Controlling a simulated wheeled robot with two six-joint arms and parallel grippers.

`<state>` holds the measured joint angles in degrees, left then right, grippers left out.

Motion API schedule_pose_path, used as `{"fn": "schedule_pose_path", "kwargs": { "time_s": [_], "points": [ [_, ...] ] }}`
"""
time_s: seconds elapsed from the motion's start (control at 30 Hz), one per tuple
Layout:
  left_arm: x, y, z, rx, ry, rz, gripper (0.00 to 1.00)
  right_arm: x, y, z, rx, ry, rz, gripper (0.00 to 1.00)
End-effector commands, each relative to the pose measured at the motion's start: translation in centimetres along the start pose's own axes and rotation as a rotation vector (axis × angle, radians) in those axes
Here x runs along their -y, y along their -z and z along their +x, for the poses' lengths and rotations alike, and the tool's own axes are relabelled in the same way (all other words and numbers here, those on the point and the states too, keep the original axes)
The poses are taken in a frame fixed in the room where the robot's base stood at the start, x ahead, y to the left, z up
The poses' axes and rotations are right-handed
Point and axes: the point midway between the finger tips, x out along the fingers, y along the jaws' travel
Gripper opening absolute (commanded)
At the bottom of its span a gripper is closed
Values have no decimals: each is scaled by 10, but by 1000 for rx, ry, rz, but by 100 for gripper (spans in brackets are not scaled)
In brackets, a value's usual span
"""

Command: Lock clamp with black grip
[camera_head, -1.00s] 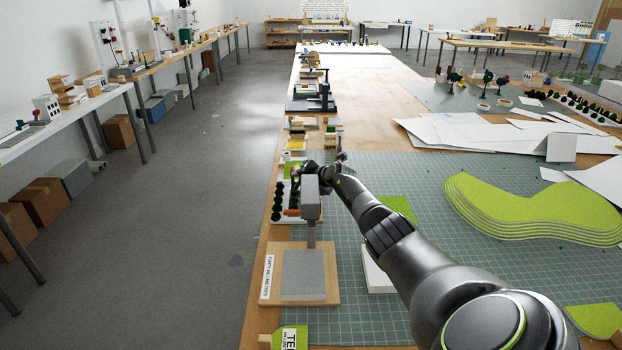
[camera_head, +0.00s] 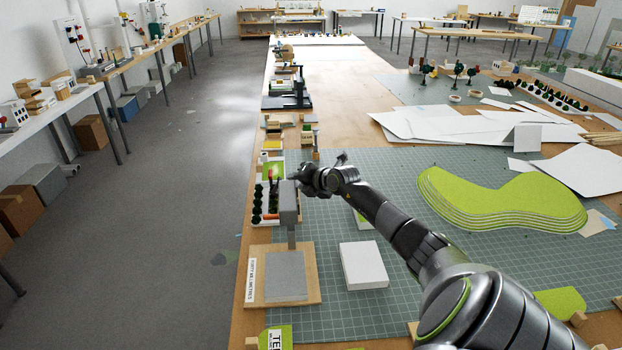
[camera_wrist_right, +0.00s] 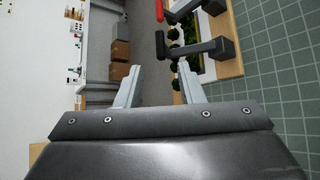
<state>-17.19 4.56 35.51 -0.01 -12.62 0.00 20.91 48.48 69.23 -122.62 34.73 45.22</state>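My right gripper (camera_wrist_right: 159,66) is open in the right wrist view, its two light grey fingers apart with nothing between them. I cannot tell surely whether this dark bar is the clamp's black grip. In the head view my right gripper (camera_head: 303,178) is beside the tray, its fingertips hard to make out. A grey upright (camera_head: 289,200) stands just in front of it. My left gripper is not in view.
The grey upright stands behind a grey plate (camera_head: 285,272) on a wooden board at the table's left edge. A white block (camera_head: 363,265) lies on the green cutting mat (camera_head: 400,170). A layered green piece (camera_head: 500,200) is to the right. The floor (camera_head: 180,220) is open at left.

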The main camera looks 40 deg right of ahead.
Motion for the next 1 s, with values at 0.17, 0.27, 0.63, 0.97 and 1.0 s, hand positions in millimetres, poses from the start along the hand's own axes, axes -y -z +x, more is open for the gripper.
{"fn": "schedule_pose_path", "kwargs": {
  "time_s": [0.17,0.27,0.63,0.97,1.0],
  "points": [
    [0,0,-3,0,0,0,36,0,0,-27,-1,0,-4,35],
    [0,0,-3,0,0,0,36,-1,0,-40,-1,0,-5,35],
    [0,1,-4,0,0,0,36,-2,2,-60,-3,-2,0,35],
    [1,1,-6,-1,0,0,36,-4,1,-62,-2,-2,1,20],
    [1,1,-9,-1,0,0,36,-6,-1,-63,-2,-3,1,15]
  ]
}}
